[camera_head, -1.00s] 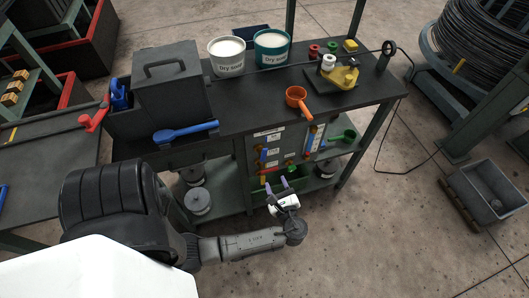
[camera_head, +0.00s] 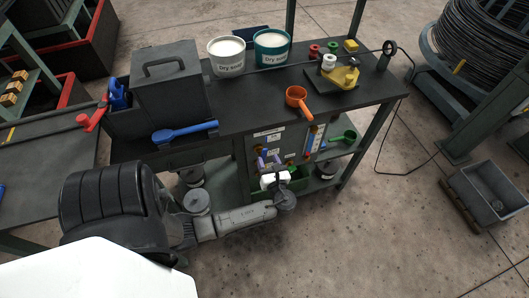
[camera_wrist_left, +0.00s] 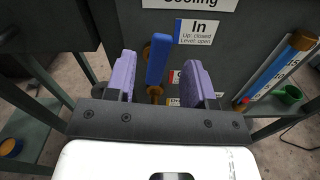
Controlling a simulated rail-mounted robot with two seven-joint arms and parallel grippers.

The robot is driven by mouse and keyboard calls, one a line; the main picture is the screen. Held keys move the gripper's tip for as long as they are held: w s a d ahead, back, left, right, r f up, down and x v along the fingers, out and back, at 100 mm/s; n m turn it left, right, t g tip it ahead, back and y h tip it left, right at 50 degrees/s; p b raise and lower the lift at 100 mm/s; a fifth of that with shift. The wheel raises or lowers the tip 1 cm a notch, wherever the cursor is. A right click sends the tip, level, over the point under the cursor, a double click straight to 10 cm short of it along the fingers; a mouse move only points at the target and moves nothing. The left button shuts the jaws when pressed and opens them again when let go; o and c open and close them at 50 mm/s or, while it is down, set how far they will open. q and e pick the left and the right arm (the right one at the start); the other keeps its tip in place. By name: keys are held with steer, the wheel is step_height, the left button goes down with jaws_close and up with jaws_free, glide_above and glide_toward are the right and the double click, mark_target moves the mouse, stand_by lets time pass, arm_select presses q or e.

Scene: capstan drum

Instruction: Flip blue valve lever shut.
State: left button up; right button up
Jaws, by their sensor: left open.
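The blue valve lever (camera_wrist_left: 157,62) is on the dark panel under the bench, beside the label "In, Up: closed, Level: open" (camera_wrist_left: 196,32). In the left wrist view it appears upright in the picture, with brass-coloured parts above and below it. Whether it is level or raised I cannot tell for sure. My left gripper (camera_wrist_left: 160,66) is open, its purple fingers on either side of the lever with visible gaps. In the head view my left gripper (camera_head: 269,161) is in front of the panel and partly hides the small parts there. My right gripper is not in view.
A tube with a blue-and-white label (camera_wrist_left: 283,68) stands right of the lever. A green scoop (camera_wrist_left: 287,95) is farther right. On the bench are an orange scoop (camera_head: 297,98), a blue scoop (camera_head: 186,132) and two buckets (camera_head: 227,68). Floor in front is clear.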

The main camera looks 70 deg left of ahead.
mark_target(263, 154)
arm_select(q)
steer(key=shift+w+a, duration=0.1)
steer(key=shift+a, duration=2.15)
steer(key=shift+c, duration=0.5)
steer(key=shift+c, duration=0.7)
jaws_close()
steer(key=shift+s+r+n+p, duration=0.25)
steer(key=shift+n+p, duration=0.15)
steer(key=shift+p, duration=0.25)
steer(key=shift+s+f+n+p, duration=0.15)
steer(key=shift+n+p, duration=0.4)
steer(key=shift+n, duration=0.05)
steer(key=shift+o, duration=1.2)
jaws_free()
